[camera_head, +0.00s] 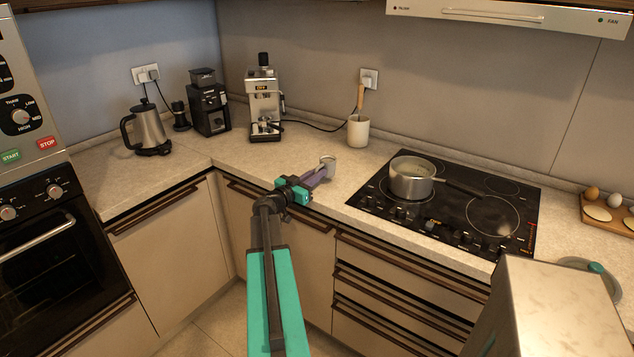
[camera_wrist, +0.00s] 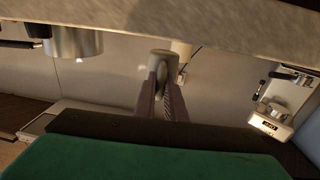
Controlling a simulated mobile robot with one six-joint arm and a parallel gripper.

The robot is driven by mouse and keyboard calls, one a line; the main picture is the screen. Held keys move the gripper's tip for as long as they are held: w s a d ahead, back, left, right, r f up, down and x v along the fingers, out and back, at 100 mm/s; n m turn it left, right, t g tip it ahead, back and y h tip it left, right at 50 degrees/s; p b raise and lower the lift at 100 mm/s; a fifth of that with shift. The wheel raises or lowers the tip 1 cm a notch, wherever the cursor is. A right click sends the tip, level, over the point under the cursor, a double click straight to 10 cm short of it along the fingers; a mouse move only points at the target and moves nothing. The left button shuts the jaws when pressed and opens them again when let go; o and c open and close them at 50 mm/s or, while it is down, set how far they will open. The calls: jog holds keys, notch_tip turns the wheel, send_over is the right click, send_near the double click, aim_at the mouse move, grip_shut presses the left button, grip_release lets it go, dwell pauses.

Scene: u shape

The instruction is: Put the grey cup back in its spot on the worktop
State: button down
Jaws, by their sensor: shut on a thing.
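The small grey cup (camera_head: 328,163) is at the front part of the worktop (camera_head: 300,150), between the coffee machine and the hob. My gripper (camera_head: 318,176) is shut on the cup from the front. The wrist view is upside down; there the cup (camera_wrist: 163,57) sits between the tips of my two fingers (camera_wrist: 163,88). The cup looks upright. I cannot tell whether its base touches the worktop or is a little above it. The fingers hide part of its near side.
A white utensil pot (camera_head: 358,132) stands behind the cup. The espresso machine (camera_head: 265,100), grinder (camera_head: 209,108) and kettle (camera_head: 148,128) stand to the left. A saucepan (camera_head: 411,183) is on the black hob (camera_head: 470,222) to the right. Bare worktop lies around the cup.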

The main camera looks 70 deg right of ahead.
jog(key=shift+f+p, duration=0.65)
jog(key=shift+f, duration=0.9)
jog(key=shift+f+b, duration=0.15)
jog(key=shift+b, duration=0.15)
jog(key=c, duration=1.8)
grip_release()
jog(key=shift+r+p, duration=0.25)
jog(key=shift+p, duration=0.15)
jog(key=b+v, duration=0.4)
jog(key=v, duration=0.8)
jog(key=shift+f, duration=0.15)
